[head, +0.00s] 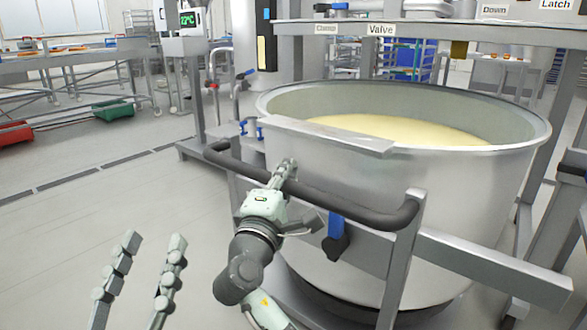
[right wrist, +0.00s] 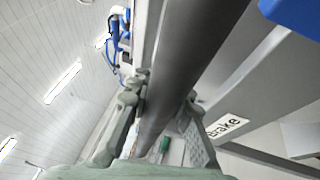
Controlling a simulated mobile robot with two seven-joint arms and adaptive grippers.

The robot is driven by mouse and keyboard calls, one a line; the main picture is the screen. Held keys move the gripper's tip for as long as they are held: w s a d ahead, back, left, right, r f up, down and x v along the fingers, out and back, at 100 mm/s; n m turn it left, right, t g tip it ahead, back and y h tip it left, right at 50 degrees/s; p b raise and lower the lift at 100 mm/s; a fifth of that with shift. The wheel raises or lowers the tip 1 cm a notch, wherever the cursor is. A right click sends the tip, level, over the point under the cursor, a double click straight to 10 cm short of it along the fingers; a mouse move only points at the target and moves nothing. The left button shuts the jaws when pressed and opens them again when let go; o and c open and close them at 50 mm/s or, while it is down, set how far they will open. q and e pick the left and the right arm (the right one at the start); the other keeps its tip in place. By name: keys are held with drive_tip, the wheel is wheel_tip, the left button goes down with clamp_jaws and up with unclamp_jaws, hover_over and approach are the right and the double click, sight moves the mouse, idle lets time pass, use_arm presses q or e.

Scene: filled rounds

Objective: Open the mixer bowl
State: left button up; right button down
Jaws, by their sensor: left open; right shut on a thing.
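The large steel mixer bowl (head: 470,190) stands at the right in the head view, its wide mouth showing pale yellow contents (head: 400,128). A dark push bar (head: 345,206) runs across its near side on a grey frame. My right gripper (head: 286,170) is shut on this bar. In the right wrist view, the bar (right wrist: 185,60) passes between the fingers of my right gripper (right wrist: 163,112). My left gripper (head: 147,265) is open and empty at the lower left, apart from the bar. A blue lever (head: 335,228) hangs below the bar.
A beam with labels such as "Valve" (head: 381,30) crosses above the bowl. A "Brake" label (right wrist: 222,127) shows on the frame. Blue fittings (head: 244,128) sit left of the bowl. A red crate (head: 14,132) and green crate (head: 113,109) stand far left.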

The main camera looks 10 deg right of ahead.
drive_tip(key=c, duration=1.3)
unclamp_jaws()
